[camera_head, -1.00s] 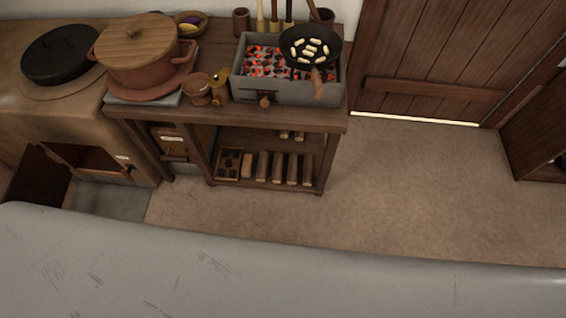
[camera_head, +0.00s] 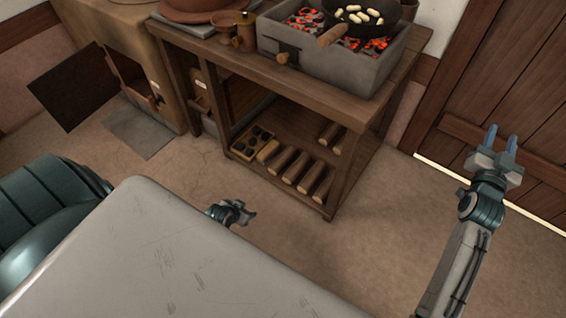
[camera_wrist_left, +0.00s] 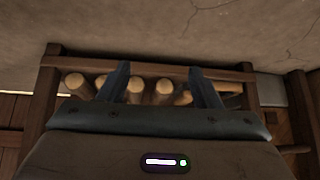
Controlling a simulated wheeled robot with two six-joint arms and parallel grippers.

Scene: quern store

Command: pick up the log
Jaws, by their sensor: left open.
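Several brown logs with pale cut ends lie side by side on the lower shelf of the wooden table; one of them (camera_head: 297,167) is near the middle of the row. In the left wrist view round log ends (camera_wrist_left: 134,88) show beyond and between my fingers, and which log is meant I cannot tell. My left gripper (camera_head: 238,211) is low in front of the shelf, apart from the logs, partly hidden by a grey surface. Its fingers (camera_wrist_left: 160,85) are open and empty. My right gripper (camera_head: 501,140) is raised at the right, fingers apart and empty, away from the logs.
The table (camera_head: 345,95) carries a grey brazier (camera_head: 335,72) with glowing coals and a pan (camera_head: 380,18). Its legs and shelf edge frame the logs. A small compartmented box (camera_head: 252,142) sits left of the logs. An open stove door (camera_head: 72,88) juts out at left. Floor is clear at right.

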